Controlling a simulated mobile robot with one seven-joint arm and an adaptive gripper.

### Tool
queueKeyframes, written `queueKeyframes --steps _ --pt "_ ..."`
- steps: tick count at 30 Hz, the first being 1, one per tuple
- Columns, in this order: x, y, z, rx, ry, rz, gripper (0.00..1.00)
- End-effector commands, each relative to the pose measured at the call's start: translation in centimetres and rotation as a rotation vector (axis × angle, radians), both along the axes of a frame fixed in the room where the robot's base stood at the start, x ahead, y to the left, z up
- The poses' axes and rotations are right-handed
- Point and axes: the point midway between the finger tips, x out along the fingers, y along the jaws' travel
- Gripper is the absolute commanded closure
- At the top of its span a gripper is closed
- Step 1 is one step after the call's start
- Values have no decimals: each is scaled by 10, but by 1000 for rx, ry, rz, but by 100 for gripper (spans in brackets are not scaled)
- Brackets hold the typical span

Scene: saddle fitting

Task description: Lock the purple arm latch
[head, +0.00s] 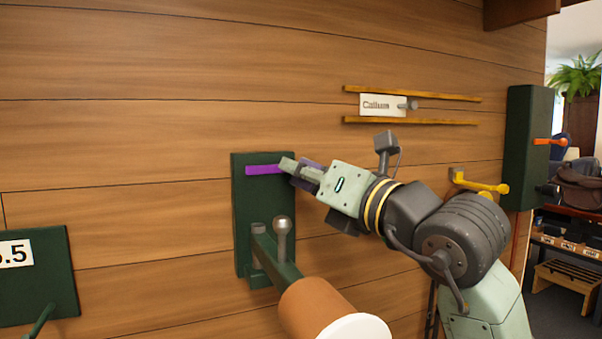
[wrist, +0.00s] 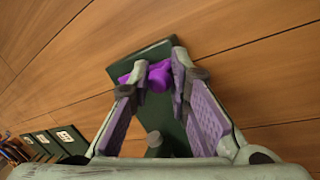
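The purple arm latch (head: 263,170) lies roughly level across the top of a dark green wall plate (head: 243,215). In the wrist view its bar and rounded knob (wrist: 159,76) show near the plate's upper end. My gripper (head: 288,167) is at the latch's right end in the head view and covers part of it. In the wrist view my gripper (wrist: 158,82) is open, with the knob between its fingertips. The right fingertip is close to the knob; I cannot tell whether it touches. A gap shows at the left fingertip.
Below the latch, a green arm carries a ball-topped grey pin (head: 282,228) and a brown cylinder (head: 312,305) with a white end, sticking out from the wall. A yellow hook (head: 480,184) and a green panel with an orange lever (head: 548,141) are at right. Rails (head: 410,121) are above.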

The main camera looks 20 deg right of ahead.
Motion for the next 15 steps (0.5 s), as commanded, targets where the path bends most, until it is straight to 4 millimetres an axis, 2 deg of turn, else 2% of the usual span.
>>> queueKeyframes --steps 8,15 --pt "0 1 -1 -2 2 1 63" --pt "0 0 0 -2 0 0 63"
